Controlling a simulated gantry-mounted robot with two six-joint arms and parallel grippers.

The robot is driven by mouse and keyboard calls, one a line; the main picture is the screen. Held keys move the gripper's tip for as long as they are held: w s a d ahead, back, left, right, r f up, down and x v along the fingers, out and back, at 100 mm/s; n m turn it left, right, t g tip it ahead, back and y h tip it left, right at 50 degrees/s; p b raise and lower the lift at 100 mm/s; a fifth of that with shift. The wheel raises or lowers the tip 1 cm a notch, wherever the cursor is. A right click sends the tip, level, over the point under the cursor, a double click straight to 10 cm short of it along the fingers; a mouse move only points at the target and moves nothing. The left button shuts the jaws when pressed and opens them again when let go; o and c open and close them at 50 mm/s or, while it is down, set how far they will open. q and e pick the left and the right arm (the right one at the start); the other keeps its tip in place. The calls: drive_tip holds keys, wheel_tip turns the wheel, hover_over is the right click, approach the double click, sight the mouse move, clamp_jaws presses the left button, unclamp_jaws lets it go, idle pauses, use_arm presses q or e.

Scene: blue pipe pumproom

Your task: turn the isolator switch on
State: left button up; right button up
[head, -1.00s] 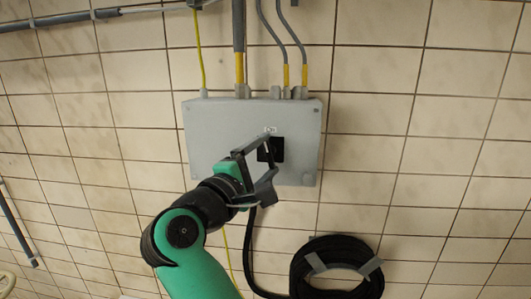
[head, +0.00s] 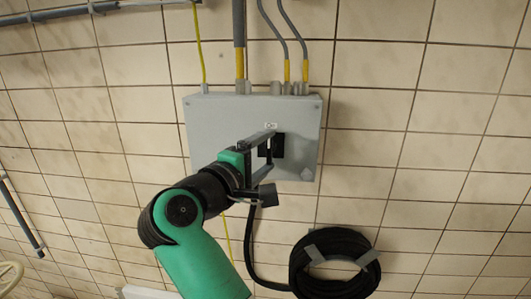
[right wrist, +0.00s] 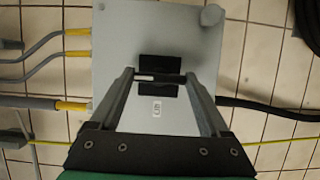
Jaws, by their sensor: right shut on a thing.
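The isolator switch is a small black block (head: 279,148) on the front of a grey wall box (head: 210,120). In the right wrist view the black switch (right wrist: 160,62) shows as two dark parts with a narrow lever (right wrist: 158,77) across the gap. My right gripper (head: 268,151) reaches the switch from the lower left. In the right wrist view its fingers (right wrist: 160,78) stand on either side of the lever, shut on it. A small white label (right wrist: 157,108) sits beside the switch; its print is too small to read surely. My left gripper is out of view.
Grey conduits with yellow ends (head: 240,65) enter the box top. A black cable (head: 250,245) leaves below to a coiled black hose (head: 296,262) on the tiled wall. A thin yellow-green wire (head: 200,55) runs down at left. The wall right of the box is clear.

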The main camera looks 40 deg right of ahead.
drive_tip(key=o, duration=1.2)
drive_tip(key=b+v, duration=0.1)
drive_tip(key=v, duration=1)
drive_tip(key=shift+s+a+b, duration=0.15)
drive_tip(key=shift+a+b, duration=0.15)
drive_tip(key=shift+b, duration=0.1)
